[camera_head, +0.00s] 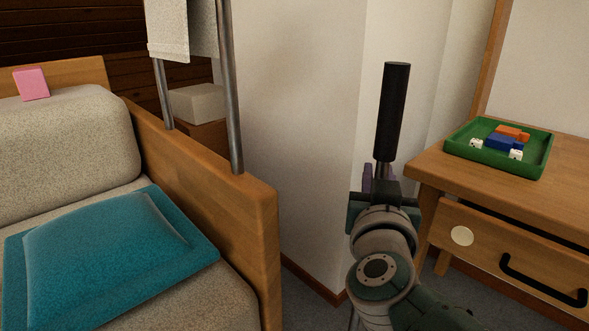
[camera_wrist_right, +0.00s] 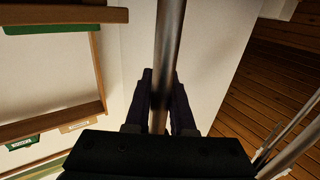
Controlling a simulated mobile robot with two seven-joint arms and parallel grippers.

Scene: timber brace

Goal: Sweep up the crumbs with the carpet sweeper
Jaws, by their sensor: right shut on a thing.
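My right gripper (camera_head: 376,180) is shut on the metal shaft of the carpet sweeper, just below its black handle grip (camera_head: 392,112). The handle stands nearly upright, leaning slightly. In the right wrist view the sweeper's shaft (camera_wrist_right: 169,45) runs between the two dark fingers of my right gripper (camera_wrist_right: 160,98). The sweeper's head is hidden below my arm. No crumbs are visible in either view. My left gripper is not in view.
A wooden-framed sofa (camera_head: 262,215) with a teal cushion (camera_head: 110,240) stands at the left. A wooden desk (camera_head: 440,172) with a green tray (camera_head: 545,160) stands at the right. A white wall (camera_head: 300,120) is behind; a narrow strip of grey floor (camera_head: 306,300) shows between.

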